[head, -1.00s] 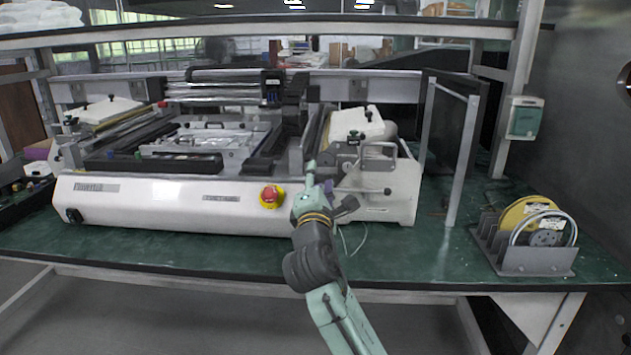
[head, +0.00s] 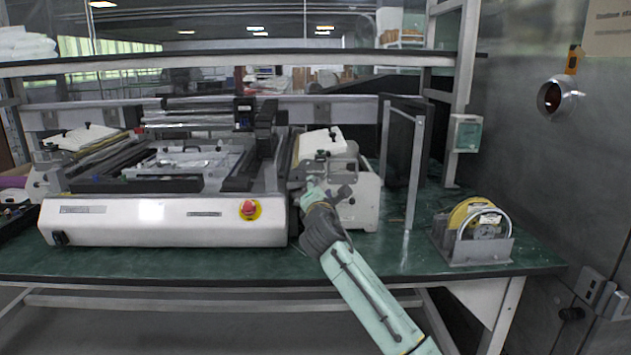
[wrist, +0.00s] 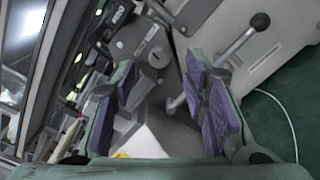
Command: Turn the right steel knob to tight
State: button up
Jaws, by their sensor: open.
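My gripper (head: 310,188) is at the front of the white machine's right-hand unit (head: 362,200). In the wrist view my gripper (wrist: 160,72) is open, with its two purple-padded fingers apart and nothing clamped between them. A short round grey metal knob (wrist: 158,57) shows beyond and between the fingertips; I cannot tell whether it is the right steel knob. A steel lever with a black ball end (wrist: 240,40) sticks out to the right of the fingers. In the head view my gripper and arm hide part of the unit's front, and the knobs are too small to tell apart.
A red emergency button (head: 249,209) is on the machine's front panel, left of my gripper. A dark upright panel in a metal frame (head: 405,150) and a rack of reels (head: 480,250) stand to the right.

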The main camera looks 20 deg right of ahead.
aim_at(317, 182)
jog(key=shift+p+x, duration=0.4)
jog(key=shift+x, duration=2.15)
jog(key=shift+c, duration=0.3)
grip_shut()
